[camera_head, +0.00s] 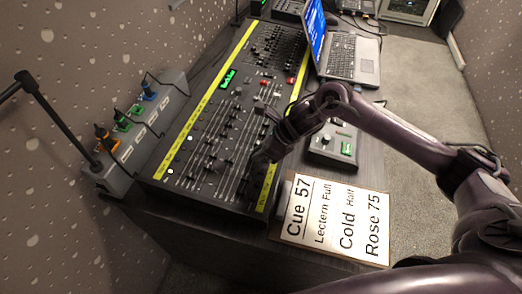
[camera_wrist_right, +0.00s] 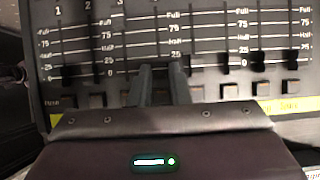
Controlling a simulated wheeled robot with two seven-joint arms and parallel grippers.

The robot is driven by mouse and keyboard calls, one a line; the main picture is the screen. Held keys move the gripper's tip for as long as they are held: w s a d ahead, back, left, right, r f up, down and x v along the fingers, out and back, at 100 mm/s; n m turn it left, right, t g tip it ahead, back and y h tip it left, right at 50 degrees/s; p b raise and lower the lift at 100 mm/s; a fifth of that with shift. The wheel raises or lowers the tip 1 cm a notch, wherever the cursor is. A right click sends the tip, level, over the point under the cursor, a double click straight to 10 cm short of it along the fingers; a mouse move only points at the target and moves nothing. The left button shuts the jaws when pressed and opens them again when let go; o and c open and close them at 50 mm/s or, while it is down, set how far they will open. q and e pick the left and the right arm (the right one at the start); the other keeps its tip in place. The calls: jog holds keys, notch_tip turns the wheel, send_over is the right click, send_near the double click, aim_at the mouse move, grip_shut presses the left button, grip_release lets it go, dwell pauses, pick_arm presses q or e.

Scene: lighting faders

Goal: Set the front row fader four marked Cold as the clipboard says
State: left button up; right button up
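The clipboard (camera_head: 335,221) lies at the desk's front right and reads Cue 57, Lectern Full, Cold Half, Rose 75. The lighting desk (camera_head: 187,128) has rows of vertical faders, and its front row (camera_head: 228,171) is partly behind my right gripper (camera_head: 262,158). In the right wrist view the gripper (camera_wrist_right: 161,68) reaches over the lower end of the front row scales, right of columns 1 and 2. A gap shows between its fingers. Fader four's cap cannot be made out there. Other dark caps (camera_wrist_right: 256,63) sit near 0. My left gripper is out of view.
A laptop (camera_head: 352,58) stands at the back right. A small box with a green display (camera_head: 333,145) sits right of the desk, under my right arm. A grey unit with coloured plugs (camera_head: 140,133) stands left. A row of square buttons (camera_wrist_right: 228,91) runs below the faders.

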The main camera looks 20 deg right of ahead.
aim_at(251, 154)
jog(key=shift+c, duration=1.2)
jog(key=shift+w+a, duration=0.1)
jog(key=shift+a, duration=0.05)
jog(key=shift+w+a+r+b, duration=0.1)
jog(key=shift+w+a+b, duration=0.1)
jog(key=shift+w+a, duration=0.3)
jog(key=shift+w+a+b, duration=0.2)
jog(key=shift+w+a, duration=0.05)
jog(key=shift+a, duration=0.35)
jog(key=o, duration=0.4)
jog(key=shift+r, duration=0.1)
jog(key=shift+r+p, duration=0.75)
jog(key=shift+r, duration=0.45)
